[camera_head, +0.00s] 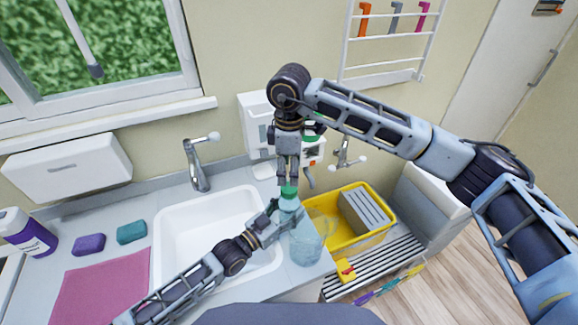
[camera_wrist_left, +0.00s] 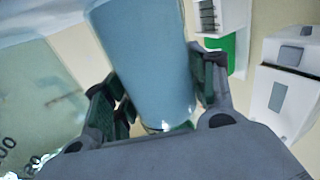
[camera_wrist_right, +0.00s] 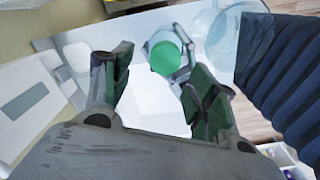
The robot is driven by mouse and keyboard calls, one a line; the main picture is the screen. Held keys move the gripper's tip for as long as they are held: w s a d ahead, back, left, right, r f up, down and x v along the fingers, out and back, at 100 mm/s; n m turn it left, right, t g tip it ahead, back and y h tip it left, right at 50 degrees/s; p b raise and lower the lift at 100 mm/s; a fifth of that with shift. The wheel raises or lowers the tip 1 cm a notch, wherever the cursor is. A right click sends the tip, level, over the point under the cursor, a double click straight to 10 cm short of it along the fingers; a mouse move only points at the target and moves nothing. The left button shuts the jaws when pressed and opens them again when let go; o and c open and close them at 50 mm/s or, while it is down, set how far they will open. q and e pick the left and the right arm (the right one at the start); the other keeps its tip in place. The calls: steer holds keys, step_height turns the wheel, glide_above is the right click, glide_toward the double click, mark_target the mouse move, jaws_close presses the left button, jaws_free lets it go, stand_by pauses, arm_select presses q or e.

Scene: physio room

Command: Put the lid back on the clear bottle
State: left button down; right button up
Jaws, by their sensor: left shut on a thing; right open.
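The clear bottle (camera_head: 289,203), tinted blue, is held upright or nearly so above the counter by the sink's right edge. My left gripper (camera_head: 276,213) is shut around its side; the left wrist view shows the bottle body (camera_wrist_left: 150,65) between the fingers. The green lid (camera_head: 289,190) is at the bottle's top, and shows as a green disc in the right wrist view (camera_wrist_right: 166,58). I cannot tell how firmly it sits. My right gripper (camera_head: 288,181) points down just above the lid, open, with its fingers on either side of it in the right wrist view.
A clear measuring jug (camera_head: 307,247) stands close beside the bottle on the counter. The white sink (camera_head: 190,235) is left of it. A yellow crate (camera_head: 345,243) is to the right. A purple sponge (camera_head: 88,245), teal sponge (camera_head: 131,232) and pink cloth (camera_head: 100,290) lie left. A tap (camera_head: 197,170) stands behind.

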steer(key=shift+w+d+r+t, duration=0.15)
steer(key=shift+w+r+t, duration=0.1)
steer(key=shift+r, duration=0.35)
steer(key=shift+w+d+r+t, duration=0.15)
steer(key=shift+w+r, duration=0.1)
steer(key=shift+r, duration=0.35)
steer(key=n, duration=0.6)
steer(key=shift+s+n, duration=0.2)
steer(key=shift+n, duration=0.1)
steer(key=n, duration=0.6)
steer(key=shift+s+f, duration=0.15)
steer(key=n, duration=0.4)
steer(key=shift+s+a+g, duration=0.1)
steer(key=shift+g, duration=0.2)
steer(key=n, duration=0.3)
steer(key=shift+s+f+n, duration=0.1)
steer(key=shift+n, duration=0.3)
steer(key=n, duration=0.3)
steer(key=shift+a+n, duration=0.1)
steer(key=shift+n, duration=0.3)
steer(key=n, duration=0.4)
steer(key=shift+s+n, duration=0.1)
steer(key=shift+n, duration=0.2)
steer(key=n, duration=0.5)
steer(key=shift+s+a, duration=0.1)
steer(key=n, duration=0.5)
steer(key=shift+n, duration=0.4)
steer(key=n, duration=1)
steer(key=shift+n, duration=0.4)
